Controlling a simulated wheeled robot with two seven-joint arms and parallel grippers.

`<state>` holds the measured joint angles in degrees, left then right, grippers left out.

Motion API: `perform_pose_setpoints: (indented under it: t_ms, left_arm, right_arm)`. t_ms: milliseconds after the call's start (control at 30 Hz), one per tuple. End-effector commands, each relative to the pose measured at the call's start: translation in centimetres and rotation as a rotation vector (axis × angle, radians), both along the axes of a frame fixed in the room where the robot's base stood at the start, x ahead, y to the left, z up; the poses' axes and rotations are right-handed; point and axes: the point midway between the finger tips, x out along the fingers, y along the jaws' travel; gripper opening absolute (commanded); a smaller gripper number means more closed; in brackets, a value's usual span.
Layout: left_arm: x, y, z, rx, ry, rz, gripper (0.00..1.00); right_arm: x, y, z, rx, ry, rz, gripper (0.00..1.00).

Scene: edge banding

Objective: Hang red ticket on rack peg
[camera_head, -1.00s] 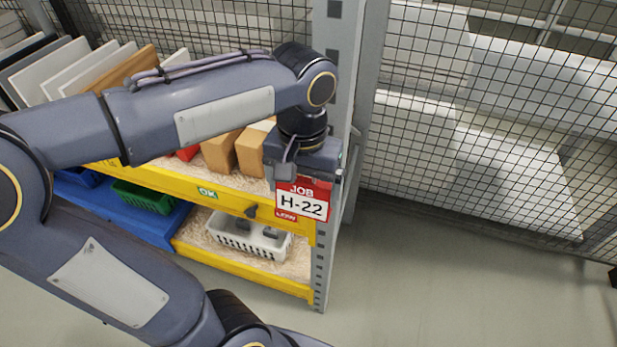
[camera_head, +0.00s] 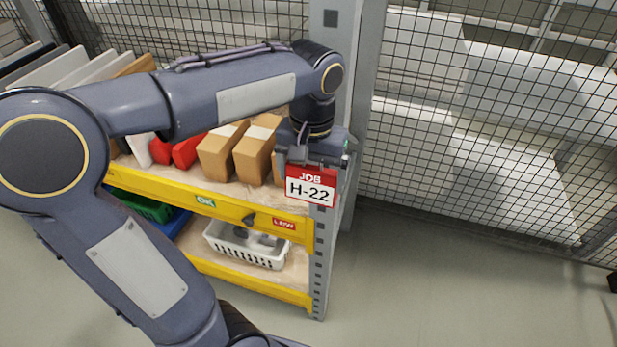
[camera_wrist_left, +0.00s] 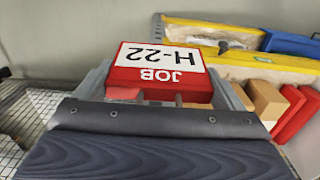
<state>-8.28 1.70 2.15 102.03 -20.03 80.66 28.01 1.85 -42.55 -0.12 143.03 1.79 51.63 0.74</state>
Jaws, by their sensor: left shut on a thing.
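My left gripper is shut on the ticket's upper edge. The ticket also shows in the left wrist view (camera_wrist_left: 160,72), upside down there. A small dark peg (camera_head: 249,218) sticks out of the rack's yellow upper beam (camera_head: 180,195). It lies left of and lower than the ticket in the head view, apart from it. In the left wrist view the peg (camera_wrist_left: 223,46) is beyond the ticket, to its right. My right gripper is not in view.
The upper shelf holds cardboard boxes (camera_head: 257,150) and red bins (camera_head: 188,150). A white basket (camera_head: 246,245) stands on the lower shelf. A grey post (camera_head: 319,265) bounds the rack.

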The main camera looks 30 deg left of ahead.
Motion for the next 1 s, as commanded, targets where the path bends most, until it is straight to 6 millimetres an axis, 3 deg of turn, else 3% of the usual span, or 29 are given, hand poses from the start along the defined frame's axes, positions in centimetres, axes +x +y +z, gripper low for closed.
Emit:
perform_pose_setpoints:
  t_ms: [600,1000]
  left_arm:
    - [3.6,0.9,-0.2,0.001,0.001,0.002,0.69]
    - [4.8,1.2,-1.1,0.001,0.000,0.000,0.69]
  right_arm:
    - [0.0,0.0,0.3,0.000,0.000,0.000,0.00]
    - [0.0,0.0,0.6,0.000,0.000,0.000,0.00]
